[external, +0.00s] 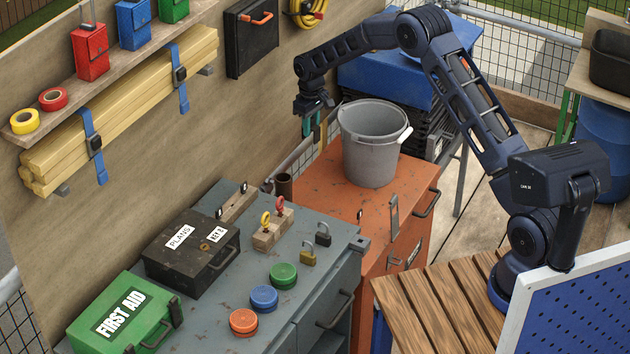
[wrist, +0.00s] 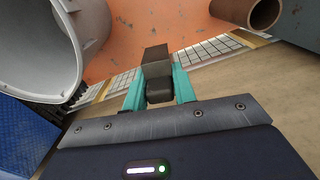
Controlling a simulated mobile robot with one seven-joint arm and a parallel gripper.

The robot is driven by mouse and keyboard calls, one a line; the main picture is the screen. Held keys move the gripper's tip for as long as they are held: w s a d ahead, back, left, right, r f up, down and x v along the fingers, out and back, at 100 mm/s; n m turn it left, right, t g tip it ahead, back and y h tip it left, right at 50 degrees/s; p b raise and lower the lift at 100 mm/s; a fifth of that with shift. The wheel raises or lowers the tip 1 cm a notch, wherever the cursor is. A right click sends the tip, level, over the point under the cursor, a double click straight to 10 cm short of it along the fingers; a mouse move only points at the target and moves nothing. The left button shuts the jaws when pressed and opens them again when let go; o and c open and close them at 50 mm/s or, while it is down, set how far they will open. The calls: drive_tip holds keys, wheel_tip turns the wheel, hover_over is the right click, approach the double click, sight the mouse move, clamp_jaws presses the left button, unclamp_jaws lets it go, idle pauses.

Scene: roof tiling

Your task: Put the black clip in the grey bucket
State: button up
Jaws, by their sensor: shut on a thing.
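The grey bucket (external: 368,160) stands upright on the orange cabinet, its white-gripped handle hanging over the side. Its rim and wall also show at the left of the wrist view (wrist: 82,30). My gripper (external: 312,128) hangs in the air just left of the bucket, near the wall, fingers pointing down. In the wrist view my gripper (wrist: 159,90) has its teal fingers closed on the sides of a small dark block, the black clip (wrist: 159,88). The clip is beside the bucket, outside its rim. In the external view the clip is too small to make out.
The orange cabinet (external: 412,180) has bare top around the bucket. The grey bench (external: 330,262) holds padlocks and coloured round tins. A blue case (external: 365,82) is behind the bucket.

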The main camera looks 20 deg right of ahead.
drive_tip(key=w+d+r+m, duration=0.25)
drive_tip(key=d+r, duration=0.25)
drive_tip(key=d, duration=0.5)
drive_tip(key=w+d+r+m, duration=0.2)
drive_tip(key=d+r+m, duration=0.3)
drive_tip(key=d, duration=0.6)
wheel_tip(320, 180, down, 10)
drive_tip(key=shift+s, duration=0.15)
drive_tip(key=shift+f+n, duration=0.1)
drive_tip(key=shift+n, duration=0.15)
drive_tip(key=o, duration=1.1)
drive_tip(key=shift+c, duration=0.2)
wheel_tip(320, 180, up, 7)
